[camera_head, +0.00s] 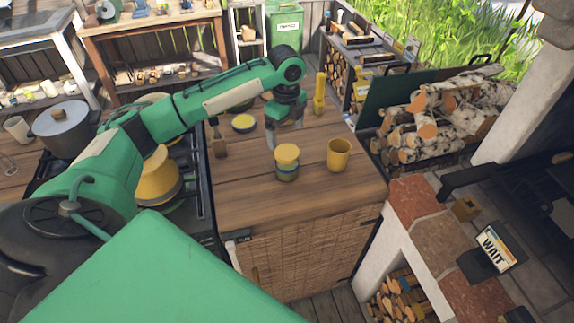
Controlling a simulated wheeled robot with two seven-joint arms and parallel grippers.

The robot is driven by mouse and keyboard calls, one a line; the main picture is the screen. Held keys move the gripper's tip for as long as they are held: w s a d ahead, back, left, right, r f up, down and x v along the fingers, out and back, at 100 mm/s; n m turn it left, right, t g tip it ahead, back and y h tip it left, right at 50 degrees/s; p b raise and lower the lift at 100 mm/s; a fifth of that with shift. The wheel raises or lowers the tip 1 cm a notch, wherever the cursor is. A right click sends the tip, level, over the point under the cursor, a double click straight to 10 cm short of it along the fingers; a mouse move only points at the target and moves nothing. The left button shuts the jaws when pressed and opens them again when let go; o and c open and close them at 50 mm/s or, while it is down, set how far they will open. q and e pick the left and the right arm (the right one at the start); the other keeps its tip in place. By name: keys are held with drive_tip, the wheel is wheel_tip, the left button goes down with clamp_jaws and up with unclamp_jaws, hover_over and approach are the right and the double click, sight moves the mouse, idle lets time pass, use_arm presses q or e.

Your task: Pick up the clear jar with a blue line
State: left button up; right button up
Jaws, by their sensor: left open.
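A small jar with a yellow lid and a blue band (287,163) stands upright near the middle of the wooden counter (245,200). My left gripper (285,143) points down just behind the jar in the picture, with its fingers apart. The jar's lid is close to the fingertips in the picture; I cannot tell whether they touch. My left arm reaches in from the left over the stove. My right gripper does not show.
A yellow mug (338,155) stands just right of the jar. A yellow-rimmed bowl (243,123), a wooden-handled utensil (219,140) and a yellow upright item (320,93) stand behind. A yellow kettle-like pot (158,178) and a grey pot (64,130) are left. The counter front is clear.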

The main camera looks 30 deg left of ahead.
sight(287, 152)
use_arm(q)
wheel_tip(287, 152, down, 8)
drive_tip(key=shift+r+p, duration=0.1)
drive_tip(key=shift+p, duration=0.85)
drive_tip(key=shift+d+f+p, duration=0.1)
drive_tip(key=shift+f+p, duration=0.35)
drive_tip(key=shift+f, duration=0.05)
wheel_tip(287, 152, down, 3)
drive_tip(key=shift+f+p, duration=0.2)
drive_tip(key=shift+p, duration=0.7)
drive_tip(key=shift+f, duration=0.55)
drive_tip(key=c, duration=1.3)
drive_tip(key=shift+r, duration=0.1)
